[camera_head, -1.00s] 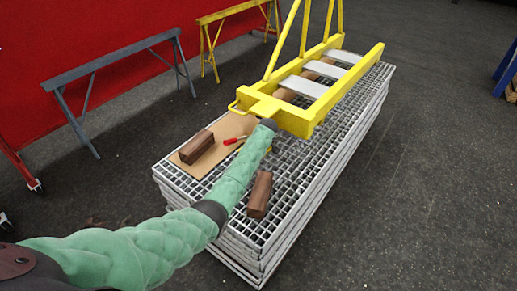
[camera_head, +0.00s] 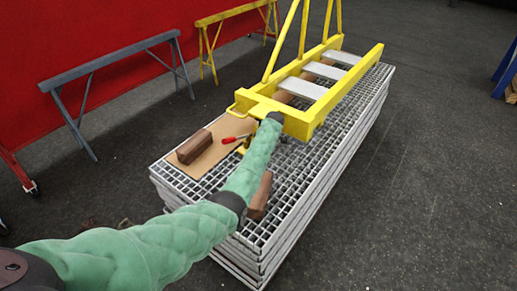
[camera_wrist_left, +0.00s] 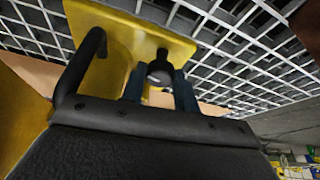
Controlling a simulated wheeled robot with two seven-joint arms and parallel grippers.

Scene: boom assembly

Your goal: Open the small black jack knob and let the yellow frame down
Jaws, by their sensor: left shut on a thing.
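The yellow frame (camera_head: 312,117) with pale cross slats lies over the stack of metal grating (camera_head: 205,190). In the left wrist view a yellow plate (camera_wrist_left: 125,35) shows above the grating. The small black jack knob (camera_wrist_left: 160,68) sits at this plate. My left gripper (camera_wrist_left: 160,88) has its two bluish fingers on either side of the knob and is shut on it. In the head view my left arm reaches to the near end of the frame; its fingers and the knob are hidden there. My right gripper is in neither view.
A brown block (camera_head: 195,147) lies on a tan board (camera_head: 214,154) beside a red-handled tool (camera_head: 230,140). Another brown block (camera_head: 262,197) lies partly behind my left arm. A grey trestle (camera_head: 110,68) and a yellow trestle (camera_head: 232,14) stand behind. The floor at right is clear.

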